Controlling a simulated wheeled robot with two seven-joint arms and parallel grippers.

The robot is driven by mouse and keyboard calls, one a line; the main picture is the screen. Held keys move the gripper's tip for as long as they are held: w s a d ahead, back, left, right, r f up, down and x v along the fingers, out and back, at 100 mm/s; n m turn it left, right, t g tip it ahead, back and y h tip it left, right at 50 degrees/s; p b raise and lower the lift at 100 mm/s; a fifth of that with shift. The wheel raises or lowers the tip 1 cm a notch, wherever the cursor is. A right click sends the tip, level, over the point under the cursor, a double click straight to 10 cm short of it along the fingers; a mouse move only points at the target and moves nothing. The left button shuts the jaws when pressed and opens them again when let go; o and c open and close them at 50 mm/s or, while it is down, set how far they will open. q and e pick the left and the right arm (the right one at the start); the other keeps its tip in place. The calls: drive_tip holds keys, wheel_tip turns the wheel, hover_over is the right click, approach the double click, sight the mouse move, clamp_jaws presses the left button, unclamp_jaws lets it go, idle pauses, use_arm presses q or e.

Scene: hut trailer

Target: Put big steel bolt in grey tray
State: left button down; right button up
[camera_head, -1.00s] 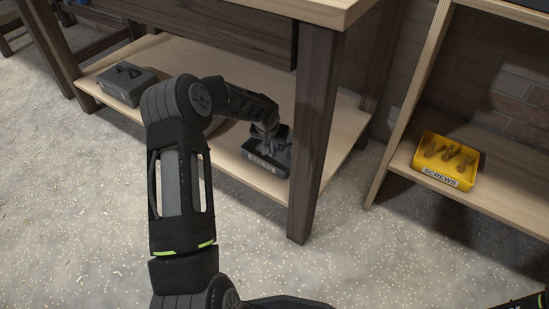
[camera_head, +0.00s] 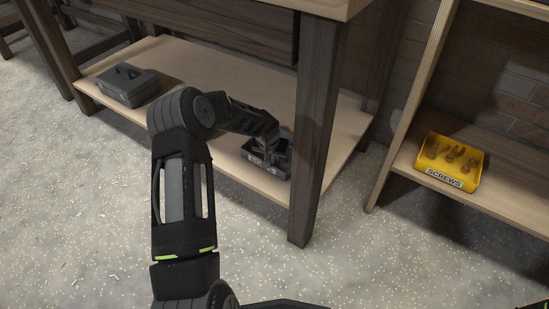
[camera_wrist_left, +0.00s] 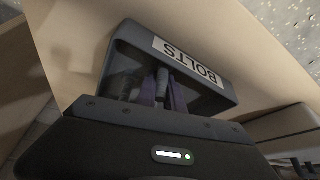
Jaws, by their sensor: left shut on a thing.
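The grey tray (camera_head: 277,171), labelled BOLTS, sits on the low wooden shelf beside the dark front leg. It also shows in the left wrist view (camera_wrist_left: 226,94), with its label wall toward the top. My left gripper (camera_head: 266,150) reaches down over the tray from the left. In the left wrist view its fingers (camera_wrist_left: 164,88) point down into the tray, shut on a narrow grey piece that seems to be the big steel bolt. The gripper hides most of the bolt and the tray's inside. Other dark shapes in the tray are too dim to tell. My right gripper is not in view.
A closed grey box (camera_head: 128,84) stands farther left on the low shelf (camera_head: 180,62). The dark table leg (camera_head: 312,130) rises close to the tray's right. A yellow tray of screws (camera_head: 447,164) is on the separate right shelf. The floor in front is clear.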

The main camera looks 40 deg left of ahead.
use_arm(q)
drive_tip(key=shift+f, duration=0.2)
drive_tip(key=c, duration=1.5)
unclamp_jaws()
drive_tip(key=shift+o, duration=0.2)
drive_tip(key=shift+r, duration=0.1)
drive_tip(key=shift+s+r, duration=0.15)
drive_tip(key=shift+r, duration=0.4)
drive_tip(key=p+v, duration=0.4)
drive_tip(key=v, duration=0.7)
drive_tip(key=shift+p, duration=0.35)
